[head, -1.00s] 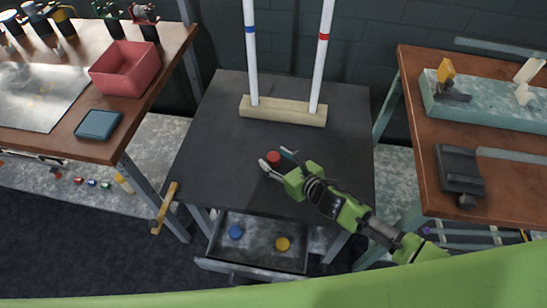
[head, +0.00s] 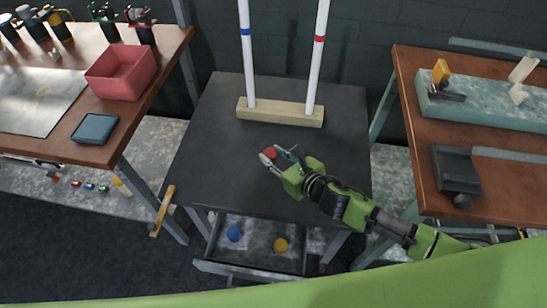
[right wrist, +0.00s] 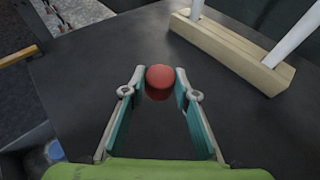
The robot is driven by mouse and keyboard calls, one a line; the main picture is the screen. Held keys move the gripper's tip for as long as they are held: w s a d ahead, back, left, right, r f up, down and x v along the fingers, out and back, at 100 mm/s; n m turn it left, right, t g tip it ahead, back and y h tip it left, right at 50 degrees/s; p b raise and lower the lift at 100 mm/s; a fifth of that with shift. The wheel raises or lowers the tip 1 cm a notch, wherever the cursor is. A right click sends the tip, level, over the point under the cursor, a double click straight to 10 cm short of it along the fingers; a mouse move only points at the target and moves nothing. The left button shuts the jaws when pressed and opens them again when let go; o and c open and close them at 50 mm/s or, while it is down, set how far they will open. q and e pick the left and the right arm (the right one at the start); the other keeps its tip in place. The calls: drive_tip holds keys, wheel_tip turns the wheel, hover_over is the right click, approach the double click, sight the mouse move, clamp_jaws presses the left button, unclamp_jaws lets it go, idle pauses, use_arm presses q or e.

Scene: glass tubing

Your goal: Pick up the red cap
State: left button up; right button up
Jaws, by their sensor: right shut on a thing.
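The red cap (head: 270,153) is at the middle of the dark table (head: 215,175), between the fingertips of my right gripper (head: 274,156). In the right wrist view the red cap (right wrist: 160,78) sits at the tips of the two fingers of my right gripper (right wrist: 161,90), which are shut on it. A dark red patch shows on the tabletop just below the cap; I cannot tell whether the cap is clear of the table. My left gripper is not in view.
A wooden block (head: 280,112) with two white tubes (head: 317,55) stands behind the cap. An open drawer (head: 258,257) below holds a blue cap (head: 234,234) and a yellow cap (head: 280,245). Workbenches stand left and right. The tabletop around the cap is clear.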

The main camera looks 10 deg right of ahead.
drive_tip(key=s+a+r, duration=0.1)
drive_tip(key=s+r, duration=0.7)
drive_tip(key=s, duration=0.4)
drive_tip(key=shift+s+a, duration=0.2)
drive_tip(key=shift+s, duration=0.05)
drive_tip(key=shift+r, duration=0.15)
idle(0.3)
